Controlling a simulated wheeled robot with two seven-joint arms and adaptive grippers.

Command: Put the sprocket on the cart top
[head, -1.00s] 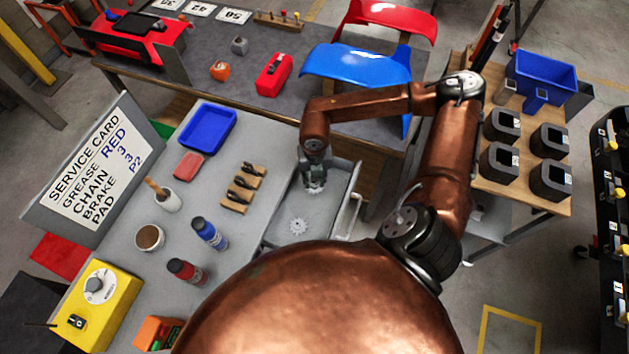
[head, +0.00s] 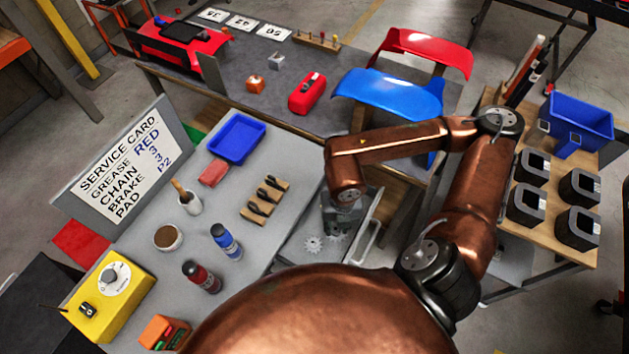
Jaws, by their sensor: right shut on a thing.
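A grey toothed sprocket (head: 313,244) lies flat in the open metal drawer (head: 291,252) at the right side of the cart. The grey cart top (head: 215,218) is to the left of the drawer. My right gripper (head: 337,232) points down over the drawer, just right of that sprocket and apart from it in the picture. It is shut on a small grey thing that looks like a second sprocket, mostly hidden by the fingers and wrist. My left gripper is not in view.
On the cart top are a blue tray (head: 237,138), wooden clip blocks (head: 264,200), a blue bottle (head: 226,241), a red bottle (head: 201,277), a cup (head: 168,238) and a yellow box (head: 104,296). Bare surface lies between them.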

